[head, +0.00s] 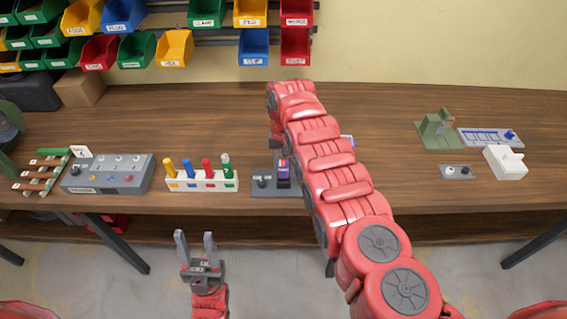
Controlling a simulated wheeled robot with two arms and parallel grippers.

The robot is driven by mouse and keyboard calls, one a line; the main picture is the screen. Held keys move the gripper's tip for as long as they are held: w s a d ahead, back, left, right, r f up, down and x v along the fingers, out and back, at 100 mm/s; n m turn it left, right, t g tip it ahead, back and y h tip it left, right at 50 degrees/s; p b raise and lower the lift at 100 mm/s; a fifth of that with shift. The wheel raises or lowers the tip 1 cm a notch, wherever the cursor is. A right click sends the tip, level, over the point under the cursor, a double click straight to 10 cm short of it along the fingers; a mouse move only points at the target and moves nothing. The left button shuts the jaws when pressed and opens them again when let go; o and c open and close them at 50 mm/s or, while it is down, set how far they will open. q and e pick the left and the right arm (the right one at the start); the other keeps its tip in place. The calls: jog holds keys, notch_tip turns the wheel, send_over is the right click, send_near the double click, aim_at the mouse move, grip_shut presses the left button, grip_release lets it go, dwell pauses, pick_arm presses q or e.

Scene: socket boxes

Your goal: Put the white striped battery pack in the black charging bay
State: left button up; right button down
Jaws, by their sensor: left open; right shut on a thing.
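A grey charging board (262,190) lies near the front edge of the bench, partly covered by my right arm. A small purple pack (283,170) with a pale band stands upright at a dark slot on it; I cannot tell how deep it sits. My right gripper (279,155) points down from above and is shut on this pack; its fingers are small and partly hidden. My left gripper (195,238) is open and empty, in front of the bench and below its edge. The black bay itself is hard to make out.
Left of the board stand a white rack (202,184) of coloured cylinders and a grey panel box (108,174). At the right are a green fixture (437,130), a blue-marked tray (490,137) and a white box (504,162). Bins (175,48) hang behind.

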aim_at(284, 171)
jog(key=shift+f+b, duration=0.5)
jog(key=shift+f, duration=0.25)
jog(key=shift+f, duration=0.3)
jog(key=shift+b, duration=0.3)
jog(key=shift+f+b, duration=0.8)
jog(key=shift+f, duration=0.1)
jog(key=shift+c, duration=2.2)
grip_release()
jog(key=shift+s+r, duration=0.1)
jog(key=shift+r, duration=0.1)
